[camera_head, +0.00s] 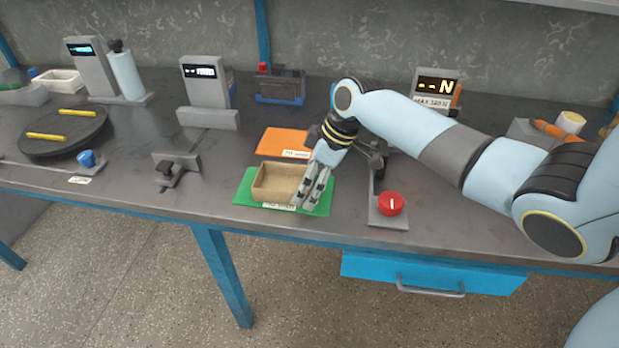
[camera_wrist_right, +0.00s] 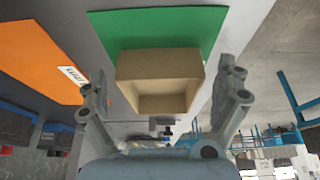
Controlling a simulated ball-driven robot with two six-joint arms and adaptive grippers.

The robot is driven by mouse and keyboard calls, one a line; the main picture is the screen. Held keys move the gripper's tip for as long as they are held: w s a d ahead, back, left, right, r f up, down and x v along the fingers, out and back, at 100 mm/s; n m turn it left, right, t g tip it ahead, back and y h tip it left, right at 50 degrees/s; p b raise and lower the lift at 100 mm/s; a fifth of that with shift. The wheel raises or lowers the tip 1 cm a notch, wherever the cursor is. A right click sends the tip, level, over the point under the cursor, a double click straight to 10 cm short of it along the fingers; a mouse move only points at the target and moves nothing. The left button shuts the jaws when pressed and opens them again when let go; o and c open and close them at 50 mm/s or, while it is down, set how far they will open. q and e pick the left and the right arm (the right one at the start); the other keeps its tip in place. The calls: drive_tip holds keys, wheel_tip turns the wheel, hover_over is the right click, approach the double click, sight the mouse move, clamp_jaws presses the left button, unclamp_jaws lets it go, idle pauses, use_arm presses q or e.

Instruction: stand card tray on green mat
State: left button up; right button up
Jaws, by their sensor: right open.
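The card tray (camera_head: 278,183) is an open tan box, and it sits upright on the green mat (camera_head: 248,200) near the table's front edge. The tray (camera_wrist_right: 160,62) and the mat (camera_wrist_right: 200,22) also show in the right wrist view. My right gripper (camera_head: 305,198) is open at the tray's right end, with its fingers pointing down. In the right wrist view the fingers stand apart on both sides of the tray, with gaps between them and its walls. The gripper hides part of the tray's right end in the head view. My left gripper is not in view.
An orange mat (camera_head: 280,142) lies behind the green one. A red knob on a grey base (camera_head: 390,204) stands close to the right. A grey bracket (camera_head: 175,168) stands to the left, past some bare table. A dark round plate (camera_head: 62,135) carries yellow sticks.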

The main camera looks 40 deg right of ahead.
drive_tip(key=v, duration=1.2)
drive_tip(key=shift+p, duration=0.3)
drive_tip(key=shift+d, duration=0.1)
